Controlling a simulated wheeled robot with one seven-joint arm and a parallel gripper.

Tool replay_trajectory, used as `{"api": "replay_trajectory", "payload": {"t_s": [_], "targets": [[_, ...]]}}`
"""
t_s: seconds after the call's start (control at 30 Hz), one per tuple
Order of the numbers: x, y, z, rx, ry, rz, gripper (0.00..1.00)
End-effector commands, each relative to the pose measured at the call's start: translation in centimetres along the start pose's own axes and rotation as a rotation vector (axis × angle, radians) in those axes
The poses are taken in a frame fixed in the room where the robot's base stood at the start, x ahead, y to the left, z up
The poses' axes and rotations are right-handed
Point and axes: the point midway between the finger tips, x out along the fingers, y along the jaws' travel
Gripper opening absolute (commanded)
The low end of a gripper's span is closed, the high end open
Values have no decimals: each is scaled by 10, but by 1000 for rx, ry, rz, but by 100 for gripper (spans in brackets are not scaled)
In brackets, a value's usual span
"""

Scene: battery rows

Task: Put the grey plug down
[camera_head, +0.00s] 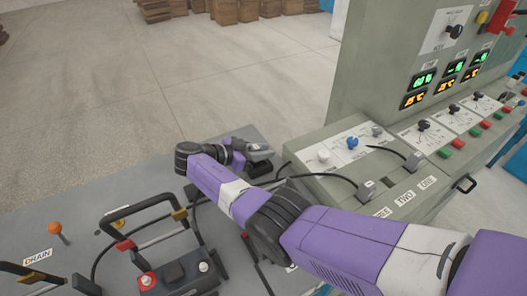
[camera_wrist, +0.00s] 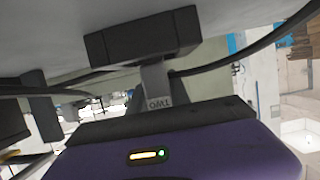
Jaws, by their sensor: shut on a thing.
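My gripper (camera_head: 262,160) is over the back right of the grey deck, close to the console's left side. In the wrist view the gripper's purple body fills the bottom, and it is shut on a grey plug (camera_wrist: 157,82) marked TWO. A dark block (camera_wrist: 155,38) is directly against the plug's far end, at the grey surface. I cannot tell whether the plug is seated in it. A black cable (camera_wrist: 225,62) runs right from near the plug. In the head view the plug is hard to separate from the gripper.
Two other grey cable ends (camera_head: 367,190) lie on the console (camera_head: 310,155) beside knobs.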

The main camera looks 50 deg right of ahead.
Motion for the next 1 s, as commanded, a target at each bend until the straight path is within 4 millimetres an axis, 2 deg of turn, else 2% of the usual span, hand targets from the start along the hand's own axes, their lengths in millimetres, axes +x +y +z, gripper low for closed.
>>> {"api": "replay_trajectory", "payload": {"t_s": [0.2,0.23,0.3,0.33,0.73,1.0], "targets": [[1,0,3,0,1,0,0],[1,0,2,-1,1,0,29],[1,0,2,-1,1,0,43],[1,0,2,-1,1,0,45],[-3,0,-1,-1,1,-1,45],[-45,-1,2,0,1,-3,45]]}}
